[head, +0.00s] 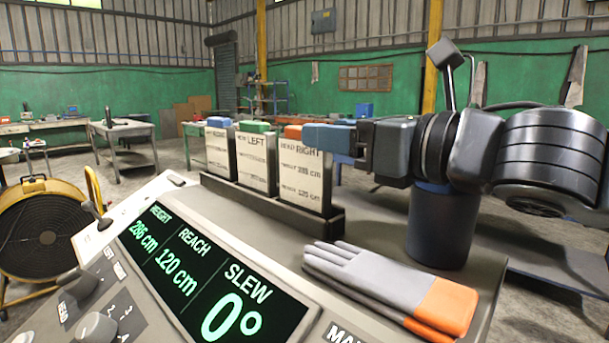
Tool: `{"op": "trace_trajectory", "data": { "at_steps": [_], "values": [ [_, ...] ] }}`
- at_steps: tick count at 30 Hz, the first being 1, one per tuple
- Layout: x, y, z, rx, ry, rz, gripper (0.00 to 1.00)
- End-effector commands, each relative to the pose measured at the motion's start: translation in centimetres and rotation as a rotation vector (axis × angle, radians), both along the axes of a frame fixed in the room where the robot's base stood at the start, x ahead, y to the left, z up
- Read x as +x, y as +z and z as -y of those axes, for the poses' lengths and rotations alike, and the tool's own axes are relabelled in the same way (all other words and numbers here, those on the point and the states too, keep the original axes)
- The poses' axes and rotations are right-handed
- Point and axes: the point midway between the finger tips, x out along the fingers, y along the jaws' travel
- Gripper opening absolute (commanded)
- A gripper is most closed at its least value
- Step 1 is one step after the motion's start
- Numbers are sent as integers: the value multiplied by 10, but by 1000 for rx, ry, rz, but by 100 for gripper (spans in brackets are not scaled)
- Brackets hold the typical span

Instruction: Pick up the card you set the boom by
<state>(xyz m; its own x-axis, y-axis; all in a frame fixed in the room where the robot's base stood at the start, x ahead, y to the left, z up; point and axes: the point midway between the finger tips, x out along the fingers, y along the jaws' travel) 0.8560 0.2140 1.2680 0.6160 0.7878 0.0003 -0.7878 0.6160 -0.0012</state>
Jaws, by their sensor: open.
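Three pale cards stand upright in a dark rack (262,206) on the console. The left card (219,155) has a blue top and its heading is hard to read. The middle card (256,162) has a green top and reads LEFT. The right card (305,178) has an orange top and reads RIGHT; its smaller figures are too blurred to read surely. The console display (215,268) shows height about 286 cm, reach 120 cm and slew 0°. My gripper (318,136) is open at the right card's top, partly hiding its orange edge. I cannot tell whether it touches.
Grey and orange gloves (390,288) lie in front of the rack. A dark blue cylinder (441,228) stands behind them, below my arm. Knobs and levers sit at the console's left. A yellow reel or fan (42,235) and workbenches stand beyond.

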Motion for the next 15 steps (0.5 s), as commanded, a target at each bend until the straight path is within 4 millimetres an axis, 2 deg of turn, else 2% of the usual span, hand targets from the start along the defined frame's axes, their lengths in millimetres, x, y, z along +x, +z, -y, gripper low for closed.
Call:
{"op": "trace_trajectory", "data": {
  "at_steps": [9,15],
  "values": [
    [27,2,-37,2,3,-2,52],
    [34,0,-45,0,2,-2,52]
  ]
}}
